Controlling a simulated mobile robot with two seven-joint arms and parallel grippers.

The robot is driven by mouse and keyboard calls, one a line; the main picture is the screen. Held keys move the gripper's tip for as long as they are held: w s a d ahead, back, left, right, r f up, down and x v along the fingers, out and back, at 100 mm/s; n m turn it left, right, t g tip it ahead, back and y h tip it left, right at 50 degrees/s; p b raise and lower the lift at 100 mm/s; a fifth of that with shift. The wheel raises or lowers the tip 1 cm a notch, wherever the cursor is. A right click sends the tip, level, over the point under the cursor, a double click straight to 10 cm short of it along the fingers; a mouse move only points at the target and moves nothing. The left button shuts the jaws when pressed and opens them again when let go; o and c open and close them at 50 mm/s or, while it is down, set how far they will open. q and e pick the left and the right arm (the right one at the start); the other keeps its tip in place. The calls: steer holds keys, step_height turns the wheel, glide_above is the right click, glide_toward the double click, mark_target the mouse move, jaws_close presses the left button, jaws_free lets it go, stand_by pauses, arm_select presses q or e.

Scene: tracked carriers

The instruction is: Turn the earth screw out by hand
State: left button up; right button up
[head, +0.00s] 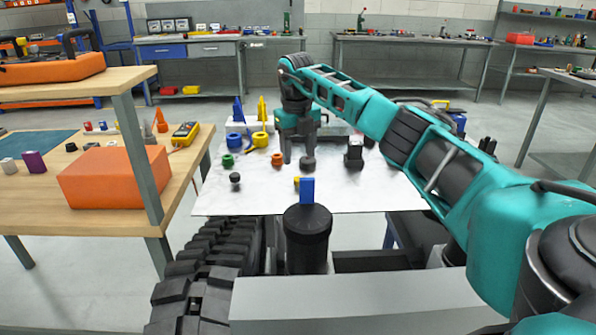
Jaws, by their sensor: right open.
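I cannot single out the earth screw for certain. My right gripper (297,160) points down over the white-topped table (370,190), its fingers apart. A small dark round piece (308,164) shows right at its right fingertip; I cannot tell whether they touch. A small yellow piece (297,181) lies nearer, partly hidden behind a blue upright tab (307,190). That tab stands on a black cylinder (307,222) in front of the table. My left gripper is not in view.
On the white top stand an orange ring-like piece (278,159), a green one (228,160), a dark knob (235,180) and a black block (354,153). A wooden bench (110,222) with an orange case (115,178) is at left. A black track (205,265) runs in front.

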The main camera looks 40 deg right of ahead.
mark_target(297, 180)
steer(key=a+r+m+t+h+p, duration=0.1)
steer(key=a+r+m+h+p, duration=0.2)
steer(key=m, duration=0.7)
steer(key=b+x, duration=0.2)
steer(key=x, duration=0.9)
steer(key=shift+d+b, duration=0.2)
steer(key=shift+b, duration=0.2)
steer(key=shift+d+f, duration=0.15)
steer(key=shift+f, duration=0.3)
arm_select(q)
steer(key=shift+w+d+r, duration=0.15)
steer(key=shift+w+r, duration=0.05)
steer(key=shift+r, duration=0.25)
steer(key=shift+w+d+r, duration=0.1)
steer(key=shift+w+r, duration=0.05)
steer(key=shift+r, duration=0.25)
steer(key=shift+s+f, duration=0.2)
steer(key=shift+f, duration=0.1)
arm_select(e)
jaws_close()
